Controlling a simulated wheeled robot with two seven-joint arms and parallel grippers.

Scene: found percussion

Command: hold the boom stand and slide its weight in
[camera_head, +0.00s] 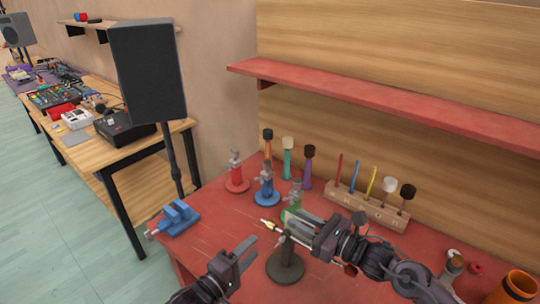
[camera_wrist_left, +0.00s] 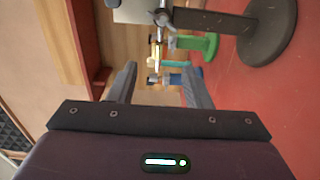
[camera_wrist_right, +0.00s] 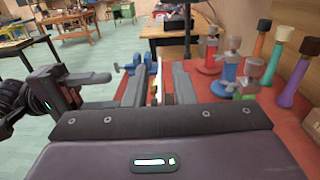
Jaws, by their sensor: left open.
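The boom stand has a dark round base (camera_head: 285,268) and a short upright post, standing upright on the red bench. A thin boom with a yellow and white tip (camera_head: 268,225) points left from its top. My right gripper (camera_head: 293,222) is at the top of the stand, its fingers partly parted on either side of the boom; whether they press on the stand is hidden. My left gripper (camera_head: 247,257) is open and empty, left of the stand and apart from it. The stand's base also shows in the left wrist view (camera_wrist_left: 271,28). I cannot make out the weight clearly.
Red, blue and green small stands (camera_head: 236,180) are behind the boom stand. Several mallets (camera_head: 308,170) stand upright behind them. A wooden rack (camera_head: 368,210) is at the right, a blue vise (camera_head: 178,218) at the left edge.

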